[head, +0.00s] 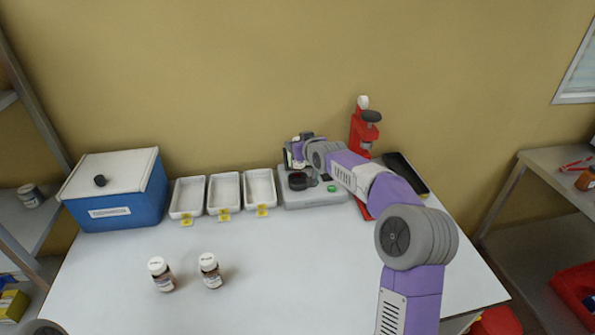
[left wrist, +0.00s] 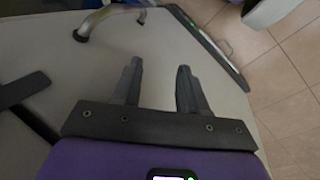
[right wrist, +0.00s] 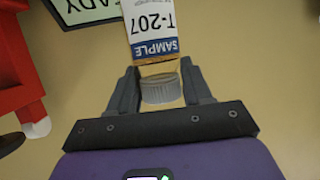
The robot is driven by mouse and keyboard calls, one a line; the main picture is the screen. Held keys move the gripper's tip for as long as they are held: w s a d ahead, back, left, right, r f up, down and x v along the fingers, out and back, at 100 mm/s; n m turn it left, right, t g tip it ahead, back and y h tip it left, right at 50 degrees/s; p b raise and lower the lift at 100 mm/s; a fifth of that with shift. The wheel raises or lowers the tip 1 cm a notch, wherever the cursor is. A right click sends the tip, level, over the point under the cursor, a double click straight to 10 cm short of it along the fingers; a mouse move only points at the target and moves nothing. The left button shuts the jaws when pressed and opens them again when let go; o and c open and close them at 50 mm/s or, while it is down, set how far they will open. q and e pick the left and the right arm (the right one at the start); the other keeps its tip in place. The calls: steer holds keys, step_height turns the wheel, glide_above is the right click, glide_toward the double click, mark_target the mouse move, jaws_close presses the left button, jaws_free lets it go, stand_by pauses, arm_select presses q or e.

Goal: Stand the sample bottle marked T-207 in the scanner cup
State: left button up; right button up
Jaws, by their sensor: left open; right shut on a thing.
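The sample bottle marked T-207 (right wrist: 155,35) shows in the right wrist view, with its ribbed grey cap (right wrist: 160,90) between the fingers. My right gripper (right wrist: 160,88) is shut on it at the cap end. In the head view my right arm reaches to the scanner (head: 318,198), with the gripper (head: 296,152) above and behind the dark scanner cup (head: 298,181). The bottle is hard to make out there. The cup looks empty. A screen reading READY (right wrist: 85,8) shows in the right wrist view. My left gripper (left wrist: 157,82) is open and empty.
Two other capped bottles, one left (head: 161,274) and one right (head: 210,271), stand at the table's front left. Three white trays (head: 224,212) and a blue box (head: 117,210) stand left of the scanner. A red device (head: 359,138) is behind my right arm. The table's middle is clear.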

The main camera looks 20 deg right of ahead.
mark_target(301, 164)
steer(key=shift+f+b, duration=0.85)
steer(key=shift+f, duration=2.25)
steer(key=shift+f, duration=0.1)
steer(key=shift+f+b, duration=0.3)
steer(key=shift+b, duration=0.05)
steer(key=o, duration=1.1)
steer(key=shift+r, duration=0.2)
